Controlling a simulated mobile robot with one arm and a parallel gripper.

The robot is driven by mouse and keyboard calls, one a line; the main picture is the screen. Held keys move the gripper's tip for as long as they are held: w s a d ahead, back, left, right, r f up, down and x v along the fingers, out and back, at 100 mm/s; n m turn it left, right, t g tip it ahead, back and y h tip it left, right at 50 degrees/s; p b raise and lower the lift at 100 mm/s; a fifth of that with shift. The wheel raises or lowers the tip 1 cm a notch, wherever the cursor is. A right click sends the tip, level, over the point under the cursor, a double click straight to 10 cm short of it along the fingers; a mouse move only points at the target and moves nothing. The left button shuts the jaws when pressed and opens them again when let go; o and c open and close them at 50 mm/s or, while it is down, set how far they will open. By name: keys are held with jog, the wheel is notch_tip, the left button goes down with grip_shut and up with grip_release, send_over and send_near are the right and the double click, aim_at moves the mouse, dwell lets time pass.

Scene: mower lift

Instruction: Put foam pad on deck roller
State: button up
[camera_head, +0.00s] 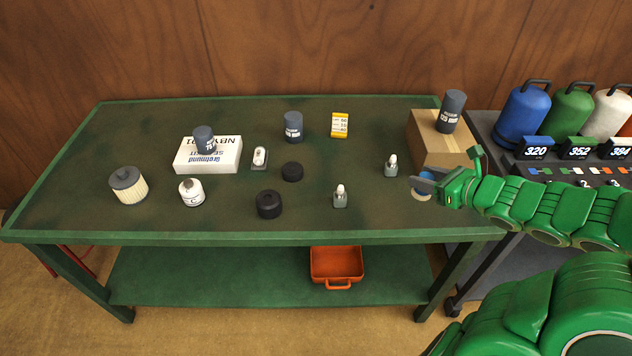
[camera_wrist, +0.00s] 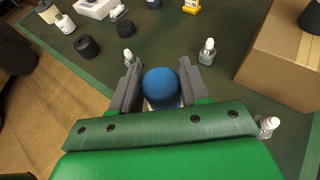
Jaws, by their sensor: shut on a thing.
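My gripper (camera_head: 424,187) is at the right end of the green table, above its top. It is shut on a round blue thing (camera_wrist: 161,85) with a pale part below it, which I take for the foam pad; it also shows between the fingers in the head view (camera_head: 422,197). Two short black cylinders stand on the table to the left, a larger one (camera_head: 268,204) and a smaller one (camera_head: 292,171). Either may be the deck roller; I cannot tell which. In the wrist view they show at upper left, the larger (camera_wrist: 87,47) and the smaller (camera_wrist: 124,28).
Small white-capped bottles stand near my gripper, one (camera_head: 391,166) behind left and one (camera_head: 340,197) further left. A cardboard box (camera_head: 440,150) with a dark canister (camera_head: 452,111) on top stands behind. A white box (camera_head: 208,160) and filter (camera_head: 128,186) are left.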

jog(key=s+a+r+n+g+y, duration=0.2)
jog(key=a+n+g, duration=0.15)
jog(key=a, duration=0.75)
jog(key=s+a+r+n+g+y, duration=0.1)
jog(key=s+a+r+n+g, duration=0.2)
jog(key=a, duration=0.8)
jog(key=s+a+r+n+g+y, duration=0.15)
jog(key=a+n+g, duration=0.25)
jog(key=a, duration=0.7)
send_over(268, 197)
notch_tip(268, 197, down, 10)
jog(key=shift+a+f, duration=0.1)
jog(key=shift+f, duration=1.5)
jog(key=shift+f, duration=0.15)
jog(key=o, duration=1.1)
jog(key=shift+c, duration=0.2)
